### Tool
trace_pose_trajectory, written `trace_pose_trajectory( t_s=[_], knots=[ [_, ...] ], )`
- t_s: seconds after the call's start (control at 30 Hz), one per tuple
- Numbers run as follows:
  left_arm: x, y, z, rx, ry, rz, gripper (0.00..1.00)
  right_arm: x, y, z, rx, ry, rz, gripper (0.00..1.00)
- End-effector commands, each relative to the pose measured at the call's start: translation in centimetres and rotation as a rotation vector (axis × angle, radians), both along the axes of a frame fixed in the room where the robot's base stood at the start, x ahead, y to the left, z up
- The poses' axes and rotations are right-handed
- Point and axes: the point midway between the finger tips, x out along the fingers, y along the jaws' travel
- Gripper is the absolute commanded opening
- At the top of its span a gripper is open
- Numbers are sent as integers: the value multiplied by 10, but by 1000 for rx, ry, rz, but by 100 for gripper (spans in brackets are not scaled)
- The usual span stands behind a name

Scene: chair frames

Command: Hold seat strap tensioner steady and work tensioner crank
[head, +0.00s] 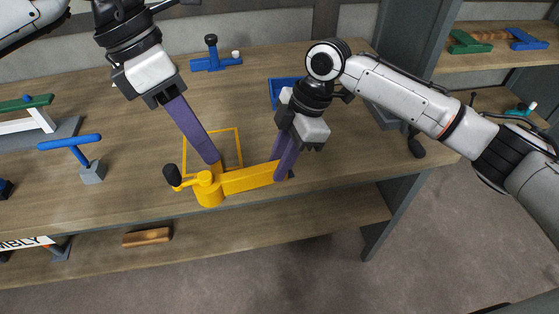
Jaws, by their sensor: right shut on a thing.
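The yellow seat strap tensioner (248,180) lies near the front edge of the workbench. Its crank (188,183) is at its left end and has a black knob. My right gripper (282,172) is shut on the right end of the tensioner's bar. My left gripper (212,160) reaches down from the upper left, its purple fingertips just behind the bar near the crank hub. I cannot tell whether they touch it. Its fingers overlap in this view, so their opening is hidden.
A yellow square outline (238,139) is marked on the workbench (120,165) behind the tensioner. A blue T-handled tool (72,146) stands to the left. Another blue tool (216,62) and a blue bin (286,91) are further back. The bench's front edge is close to the tensioner.

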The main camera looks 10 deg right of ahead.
Motion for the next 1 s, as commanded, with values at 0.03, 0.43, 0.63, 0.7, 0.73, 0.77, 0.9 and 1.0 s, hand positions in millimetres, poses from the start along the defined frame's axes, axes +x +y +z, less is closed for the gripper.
trace_pose_trajectory(
  t_s=[0.03,0.43,0.63,0.7,0.73,0.77,0.9,1.0],
  knots=[
    [8,17,-3,71,-31,15,34,-3,-2,-7,-9,10,1,0],
    [31,74,-12,303,-112,75,34,-3,-2,-7,-10,10,1,0],
    [31,74,-36,300,-111,73,34,-3,-2,-6,-10,10,1,0],
    [31,74,-46,300,-110,74,34,-3,-2,-6,-10,10,1,0],
    [31,74,-51,299,-111,74,34,-3,-2,-6,-10,10,1,0],
    [31,74,-55,299,-110,74,34,-3,-2,-6,-10,10,1,0],
    [31,74,-74,298,-109,74,34,-3,-2,-6,-10,10,1,0],
    [31,73,-84,298,-110,73,34,-3,-2,-6,-10,10,1,0]
  ],
)
